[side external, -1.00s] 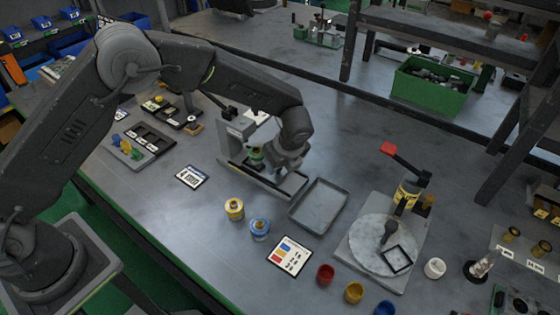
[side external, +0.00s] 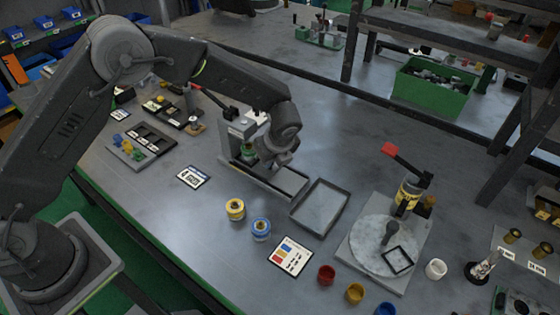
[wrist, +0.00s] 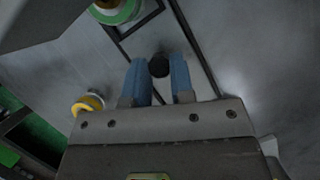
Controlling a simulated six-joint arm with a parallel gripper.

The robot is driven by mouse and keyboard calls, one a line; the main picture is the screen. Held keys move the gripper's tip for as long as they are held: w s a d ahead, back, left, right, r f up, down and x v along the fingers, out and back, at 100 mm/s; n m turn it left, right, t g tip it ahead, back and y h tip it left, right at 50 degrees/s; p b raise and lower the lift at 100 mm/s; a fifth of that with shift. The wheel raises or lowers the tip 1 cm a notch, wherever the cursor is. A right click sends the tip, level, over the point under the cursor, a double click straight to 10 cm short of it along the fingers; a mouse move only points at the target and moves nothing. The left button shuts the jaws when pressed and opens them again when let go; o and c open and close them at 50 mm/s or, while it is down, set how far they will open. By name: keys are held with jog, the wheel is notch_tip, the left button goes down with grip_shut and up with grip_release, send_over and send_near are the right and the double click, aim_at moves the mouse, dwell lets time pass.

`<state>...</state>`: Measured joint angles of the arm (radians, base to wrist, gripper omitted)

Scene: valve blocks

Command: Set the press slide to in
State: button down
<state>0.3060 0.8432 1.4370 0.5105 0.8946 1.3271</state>
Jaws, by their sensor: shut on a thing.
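The press (side external: 238,135) stands in the middle of the bench, with a low rail frame (side external: 290,184) running from it toward the front right. A green-ringed round part (side external: 250,150) sits close under the press head; it also shows at the top of the wrist view (wrist: 117,10). My gripper (side external: 273,165) is low over the rail. In the wrist view my gripper's blue fingers (wrist: 158,78) are on either side of a black knob (wrist: 158,65), shut on it. The slide's body under the knob is mostly hidden by my gripper in the side view.
An empty grey tray (side external: 320,205) lies right of the rail. Yellow (side external: 235,209) and blue (side external: 260,229) ringed parts and a card (side external: 290,256) stand in front. A round-plate fixture with a red-handled lever (side external: 405,180) stands at the right.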

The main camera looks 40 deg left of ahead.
jog(key=shift+a, duration=0.75)
jog(key=c, duration=1)
grip_release()
jog(key=shift+d, duration=0.1)
jog(key=v, duration=1.3)
jog(key=shift+d+r, duration=0.1)
jog(key=shift+r, duration=0.3)
